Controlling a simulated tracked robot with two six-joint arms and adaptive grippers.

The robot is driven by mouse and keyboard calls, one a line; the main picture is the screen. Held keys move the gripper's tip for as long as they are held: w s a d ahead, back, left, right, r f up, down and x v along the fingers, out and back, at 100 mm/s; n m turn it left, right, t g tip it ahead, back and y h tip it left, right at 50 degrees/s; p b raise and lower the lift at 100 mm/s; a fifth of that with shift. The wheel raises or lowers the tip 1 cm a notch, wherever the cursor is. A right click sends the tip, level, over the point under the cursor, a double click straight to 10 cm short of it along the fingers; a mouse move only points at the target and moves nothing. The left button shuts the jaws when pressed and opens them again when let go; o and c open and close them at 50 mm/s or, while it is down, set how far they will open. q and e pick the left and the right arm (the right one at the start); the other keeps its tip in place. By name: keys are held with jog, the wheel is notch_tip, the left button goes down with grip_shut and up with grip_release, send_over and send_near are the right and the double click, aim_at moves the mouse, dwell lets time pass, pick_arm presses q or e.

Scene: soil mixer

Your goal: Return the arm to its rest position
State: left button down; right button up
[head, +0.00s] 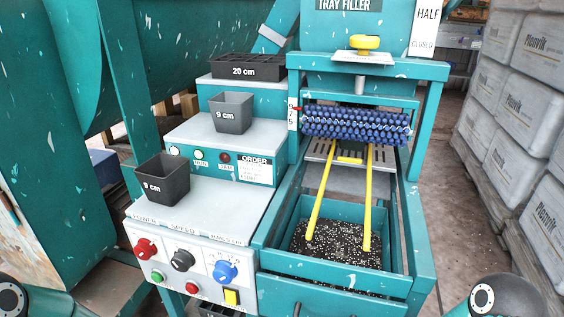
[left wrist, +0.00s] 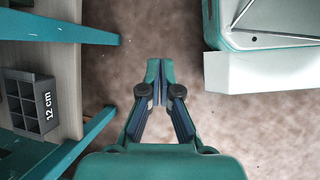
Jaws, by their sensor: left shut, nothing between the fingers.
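My left gripper (left wrist: 153,92) shows in the left wrist view with its two fingers together and nothing between them. It hangs over bare brown floor, between a teal frame with a shelf at the left and a teal and white structure at the upper right. In the head view, only parts of my arms show at the lower left and lower right corners, and neither gripper is visible there. My right gripper is in neither view.
The teal tray filler (head: 347,45) has a blue brush roller (head: 356,124), yellow rails (head: 367,195) and a soil drawer (head: 335,290). Pots (head: 163,182) stand on its steps. A 12 cm tray (left wrist: 30,103) lies on a shelf.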

pick_arm(q)
jog(key=s+d+f+m+g+y, duration=0.2)
jog(key=s+d+f+m, duration=0.1)
jog(key=s+f+m, duration=0.5)
notch_tip(320, 180, up, 38)
jog(key=w+m+t+p, duration=0.2)
jog(key=m+p, duration=0.4)
jog(key=p, duration=3.1)
jog(key=shift+w+d+f+h, duration=0.2)
jog(key=shift+w+d+h, duration=0.1)
jog(key=shift+d, duration=0.15)
dwell(1.5)
